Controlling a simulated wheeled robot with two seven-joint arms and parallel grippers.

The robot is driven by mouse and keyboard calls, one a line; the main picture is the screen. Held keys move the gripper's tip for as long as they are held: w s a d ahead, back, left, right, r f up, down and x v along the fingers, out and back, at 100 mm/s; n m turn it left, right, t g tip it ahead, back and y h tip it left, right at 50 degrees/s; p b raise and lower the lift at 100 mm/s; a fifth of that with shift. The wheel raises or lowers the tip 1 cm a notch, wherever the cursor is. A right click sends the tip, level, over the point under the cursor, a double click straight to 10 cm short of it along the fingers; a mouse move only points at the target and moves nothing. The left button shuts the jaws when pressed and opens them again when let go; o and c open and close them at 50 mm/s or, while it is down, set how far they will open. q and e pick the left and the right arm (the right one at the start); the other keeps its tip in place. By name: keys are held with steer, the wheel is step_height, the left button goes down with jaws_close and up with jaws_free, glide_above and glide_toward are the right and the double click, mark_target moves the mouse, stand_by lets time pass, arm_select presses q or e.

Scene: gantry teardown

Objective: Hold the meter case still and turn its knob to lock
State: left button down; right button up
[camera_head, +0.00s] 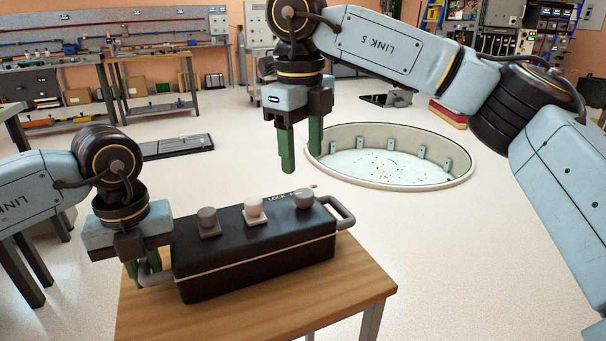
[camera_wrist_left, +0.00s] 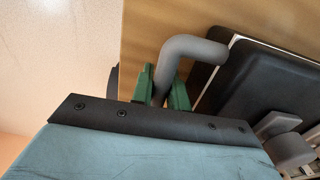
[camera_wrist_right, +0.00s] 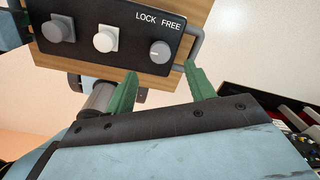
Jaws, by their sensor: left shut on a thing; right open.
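The meter case (camera_head: 255,255) is a black box on a small wooden table. Its top carries three knobs: a dark grey one (camera_head: 208,221), a white one (camera_head: 255,209) and a grey round one (camera_head: 304,198) beside the words LOCK and FREE. The round knob shows a pale pointer mark in the right wrist view (camera_wrist_right: 160,50). My left gripper (camera_head: 142,274) is shut on the case's left handle, a grey bar also in the left wrist view (camera_wrist_left: 190,48). My right gripper (camera_head: 301,155) is open and empty, above and behind the case, fingers pointing down.
The wooden table (camera_head: 345,290) has bare top in front of the case and to its right. A round, rimmed pit (camera_head: 390,182) lies in the floor behind. Workbenches (camera_head: 50,85) stand at the back left.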

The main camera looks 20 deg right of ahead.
step_height(320, 180, up, 5)
steer(key=shift+s+a+r, duration=0.1)
stand_by(0.4)
arm_select(q)
steer(key=c, duration=1.3)
jaws_free()
steer(key=shift+r, duration=0.1)
